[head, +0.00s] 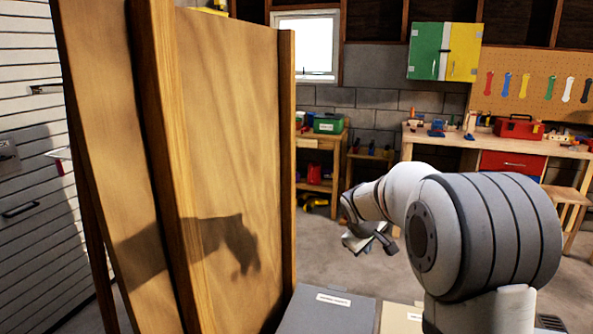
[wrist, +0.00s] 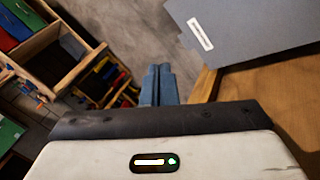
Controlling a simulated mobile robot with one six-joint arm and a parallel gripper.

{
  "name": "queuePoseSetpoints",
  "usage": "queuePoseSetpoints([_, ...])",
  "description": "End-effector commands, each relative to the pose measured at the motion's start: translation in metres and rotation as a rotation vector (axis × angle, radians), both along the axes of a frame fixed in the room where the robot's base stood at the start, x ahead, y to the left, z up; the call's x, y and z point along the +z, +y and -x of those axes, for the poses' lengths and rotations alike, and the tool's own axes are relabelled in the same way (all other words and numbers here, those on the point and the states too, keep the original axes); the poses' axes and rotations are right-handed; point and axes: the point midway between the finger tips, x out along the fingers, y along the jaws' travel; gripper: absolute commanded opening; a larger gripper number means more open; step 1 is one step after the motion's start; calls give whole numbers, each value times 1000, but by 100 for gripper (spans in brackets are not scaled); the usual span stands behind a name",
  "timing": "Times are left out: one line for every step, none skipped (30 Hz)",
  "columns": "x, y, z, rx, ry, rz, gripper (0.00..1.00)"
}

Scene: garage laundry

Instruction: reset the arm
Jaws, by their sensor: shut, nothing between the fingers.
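My gripper (wrist: 158,85) is shut and empty, its two blue-grey fingers side by side in the wrist view. In the head view my gripper (head: 372,242) hangs at the end of my folded arm, to the right of a tall wooden panel (head: 225,130). It is held in the air, apart from the panel, and part of it is hidden behind my own arm links. The arm's shadow falls on the panel.
Below stand a grey labelled lid (head: 328,312) and a cream one (head: 400,318). A workbench (head: 500,142) with a red toolbox (head: 518,127) stands at the back right, and a small wooden shelf (head: 322,165) at the back middle. The concrete floor (head: 335,240) between is mostly clear.

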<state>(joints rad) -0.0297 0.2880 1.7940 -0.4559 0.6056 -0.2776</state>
Motion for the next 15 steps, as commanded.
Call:
queuePoseSetpoints([18, 0, 26, -41, 6, -31, 0])
queuePoseSetpoints([23, 0, 42, -68, 13, -52, 0])
queuePoseSetpoints([30, 0, 62, -103, 22, -80, 0])
queuePoseSetpoints([34, 1, 78, -129, 29, -100, 0])
queuePoseSetpoints([39, 2, 93, -155, 37, -121, 0])
queuePoseSetpoints([43, 3, 114, -189, 48, -148, 0])
queuePoseSetpoints([46, 4, 130, -215, 56, -169, 0])
queuePoseSetpoints([49, 5, 146, -239, 64, -189, 0])
queuePoseSetpoints([52, 7, 167, -273, 74, -217, 0])
queuePoseSetpoints([54, 9, 182, -298, 83, -238, 0])
queuePoseSetpoints([55, 10, 198, -322, 93, -258, 0])
queuePoseSetpoints([56, 13, 219, -354, 104, -285, 0])
queuePoseSetpoints([56, 15, 234, -378, 114, -305, 0])
queuePoseSetpoints([56, 17, 248, -401, 122, -324, 0])
queuePoseSetpoints([55, 19, 267, -428, 134, -347, 0])
